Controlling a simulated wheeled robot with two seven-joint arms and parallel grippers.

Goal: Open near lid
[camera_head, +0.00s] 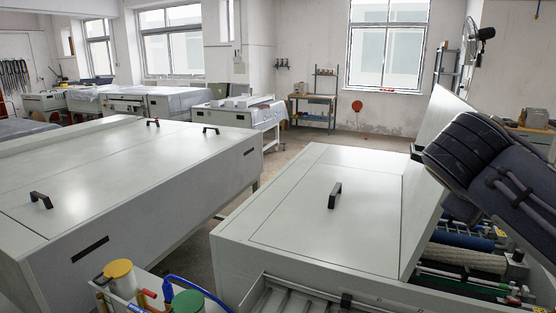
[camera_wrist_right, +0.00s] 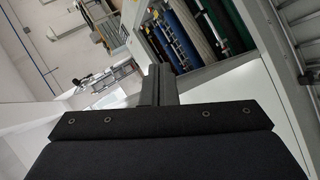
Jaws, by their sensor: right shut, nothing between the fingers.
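The near plate processor is a pale grey cabinet. Blue and pale rollers (camera_head: 467,257) show there; rollers (camera_wrist_right: 178,35) also show in the right wrist view. My right arm comes in from the right beside the raised panel in the head view, hiding part of it. My right gripper (camera_wrist_right: 156,85) is shut and empty near the opening. My left gripper is not in view.
A second long grey machine (camera_head: 130,170) with black handles stands at the left, its lids closed. Bottles with yellow (camera_head: 118,268) and green (camera_head: 188,301) caps stand at the front. A narrow floor gap lies between the machines. Other machines and a workbench stand at the back.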

